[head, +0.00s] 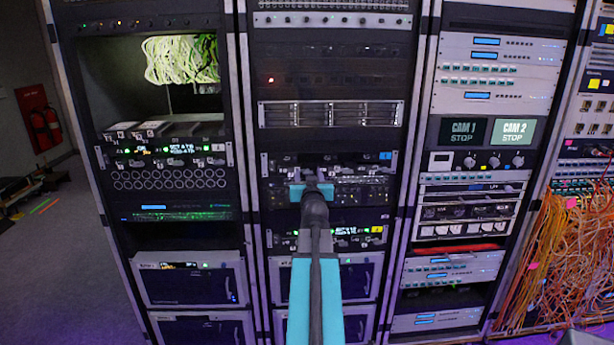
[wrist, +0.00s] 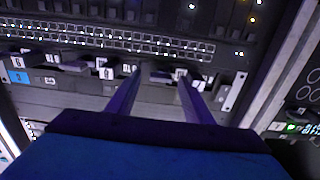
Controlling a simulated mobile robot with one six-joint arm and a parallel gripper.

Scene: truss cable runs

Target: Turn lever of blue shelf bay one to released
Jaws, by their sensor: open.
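The blue-tagged shelf (head: 282,163) is the upper lever shelf in the second rack from the left; its blue tag (head: 385,156) is at the right end. In the wrist view the blue tag (wrist: 18,76) is at the left, so that view appears turned over. My gripper (head: 312,183) is in front of this shelf and hides part of it. In the wrist view my gripper (wrist: 160,82) is open, with fingers either side of a dark lever (wrist: 158,75) near the shelf's right end there. Contact and the lever's setting cannot be told. Bay numbers are too small to read.
A similar shelf with a yellow tag (head: 377,229) sits below. A drive unit (head: 330,113) is above. Rack posts (head: 415,150) stand either side. Loose orange cables (head: 570,250) hang at the far right. Open floor (head: 70,265) lies at the left.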

